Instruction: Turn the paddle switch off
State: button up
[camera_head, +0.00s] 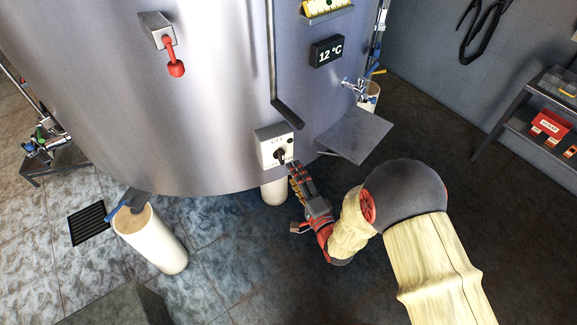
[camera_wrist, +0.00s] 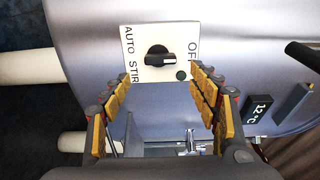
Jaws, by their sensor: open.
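The switch is a white plate (camera_head: 273,146) on the tank's lower wall with a black knob (camera_head: 280,156). In the wrist view the plate (camera_wrist: 152,72) reads OFF at the right and AUTO and STIR at the left. The knob (camera_wrist: 159,60) lies crosswise between them; which mark it points to I cannot tell. My gripper (camera_head: 298,178) is just below and right of the plate in the head view. In the wrist view its fingers (camera_wrist: 160,80) are spread, one to each side of the plate's lower part, with nothing between them. They appear apart from the knob.
A red-handled lever (camera_head: 175,67) hangs from a grey box on the tank (camera_head: 215,60). A 12 °C display (camera_head: 327,51), a tap (camera_head: 355,89) and a grey shelf (camera_head: 354,136) are to the right. Cream tank legs (camera_head: 152,238) stand on the floor. A tool cart (camera_head: 530,125) is far right.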

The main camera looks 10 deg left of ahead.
jog(key=v, duration=0.4)
jog(key=shift+s+d, duration=0.25)
jog(key=shift+s, duration=0.05)
